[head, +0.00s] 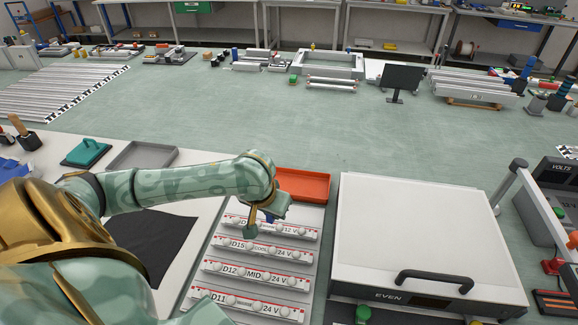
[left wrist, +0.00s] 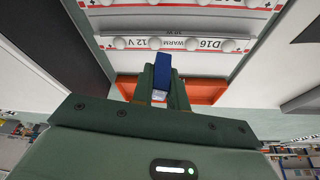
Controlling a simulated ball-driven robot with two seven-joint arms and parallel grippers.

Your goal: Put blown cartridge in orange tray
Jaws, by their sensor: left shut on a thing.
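My left gripper (head: 262,220) is in the head view, above the upper end of the column of labelled light bars and just in front of the orange tray (head: 312,187). In the left wrist view, the left gripper (left wrist: 161,76) is shut on a small blue block with a pale end, which I take for the cartridge (left wrist: 162,68). I cannot tell from its look whether it is blown. The orange tray (left wrist: 205,91) shows behind the fingers; its visible part looks empty. The held cartridge is apart from the tray. My right gripper is not in view.
White light bars (head: 258,275), marked D15, D12 and D11, lie below the gripper. A large white box (head: 415,225) with a black handle stands to the right. A grey tray (head: 150,153), a teal tool (head: 86,152) and a black cloth (head: 160,245) lie to the left.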

